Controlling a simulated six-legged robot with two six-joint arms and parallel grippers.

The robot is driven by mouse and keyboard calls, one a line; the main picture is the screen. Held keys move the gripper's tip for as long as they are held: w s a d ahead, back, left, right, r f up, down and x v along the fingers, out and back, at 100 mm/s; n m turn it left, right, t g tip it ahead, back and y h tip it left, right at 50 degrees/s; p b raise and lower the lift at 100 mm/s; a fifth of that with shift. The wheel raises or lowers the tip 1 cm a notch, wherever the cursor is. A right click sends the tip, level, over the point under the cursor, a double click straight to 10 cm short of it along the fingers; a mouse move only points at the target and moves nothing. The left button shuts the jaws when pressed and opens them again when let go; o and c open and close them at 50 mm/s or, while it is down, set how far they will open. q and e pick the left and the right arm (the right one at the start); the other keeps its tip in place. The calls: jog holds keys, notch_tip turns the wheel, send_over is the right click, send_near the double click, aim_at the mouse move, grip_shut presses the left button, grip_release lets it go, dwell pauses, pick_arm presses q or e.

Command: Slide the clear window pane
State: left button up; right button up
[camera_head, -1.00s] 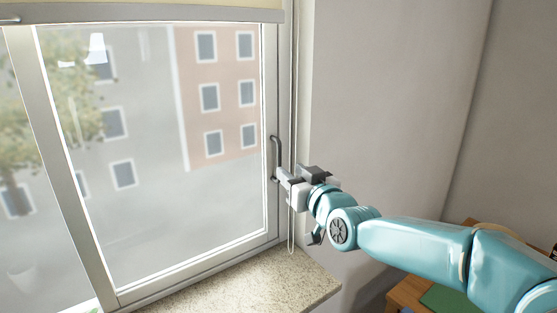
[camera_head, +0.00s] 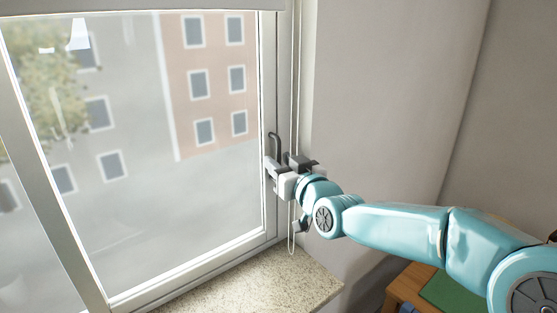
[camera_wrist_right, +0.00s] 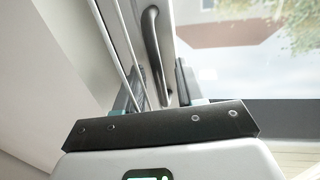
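The clear window pane (camera_head: 150,190) sits in a pale frame in the head view, with a street scene behind it. A dark bar handle (camera_head: 274,143) is on the pane's right stile; it also shows in the right wrist view (camera_wrist_right: 151,38). My right gripper (camera_head: 282,166) is at the handle's lower part. In the right wrist view my right gripper (camera_wrist_right: 158,88) has its fingers apart, one on each side of the handle, with gaps visible. The gripper hides the handle's lower end in the head view. My left gripper is out of view.
A thin blind cord (camera_head: 292,235) hangs just right of the frame, close to my right gripper. A speckled stone sill (camera_head: 270,285) lies below. The grey wall (camera_head: 390,90) is to the right. A wooden table (camera_head: 405,290) with a green top piece stands at the lower right.

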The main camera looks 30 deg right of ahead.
jog(key=shift+s, duration=0.1)
jog(key=shift+w+d+f, duration=0.1)
jog(key=shift+w+d, duration=0.05)
jog(key=shift+w, duration=0.05)
grip_shut()
jog(key=shift+a, duration=0.25)
